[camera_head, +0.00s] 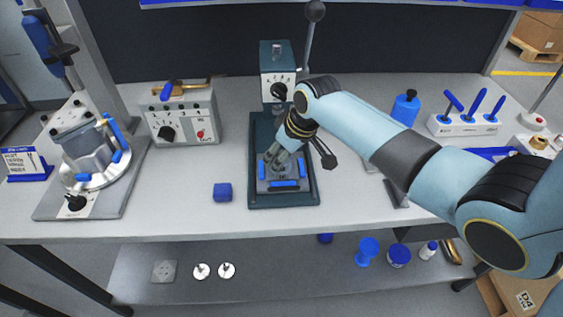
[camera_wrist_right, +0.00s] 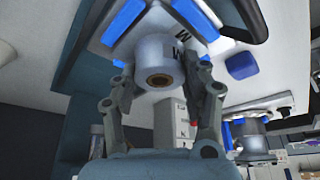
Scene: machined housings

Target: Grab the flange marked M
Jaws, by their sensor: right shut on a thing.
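My right gripper (camera_head: 274,160) is lowered onto a grey flange (camera_head: 283,185) on the dark green base of a bench press. In the right wrist view my right gripper (camera_wrist_right: 160,88) has its fingers on both sides of the round hub of the flange (camera_wrist_right: 156,58), shut on it. A dark letter shows beside the hub; from this angle it reads as M or W. Blue blocks edge the plate under the hub. The wrist partly hides the flange in the head view. My left gripper is not in view.
A control box (camera_head: 182,117) and a clamping fixture (camera_head: 92,165) stand to the left. A blue cube (camera_head: 223,192) lies left of the press base (camera_head: 257,203). Blue-handled tools in a white block (camera_head: 463,124) stand at the right. Small parts lie on the lower shelf (camera_head: 300,280).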

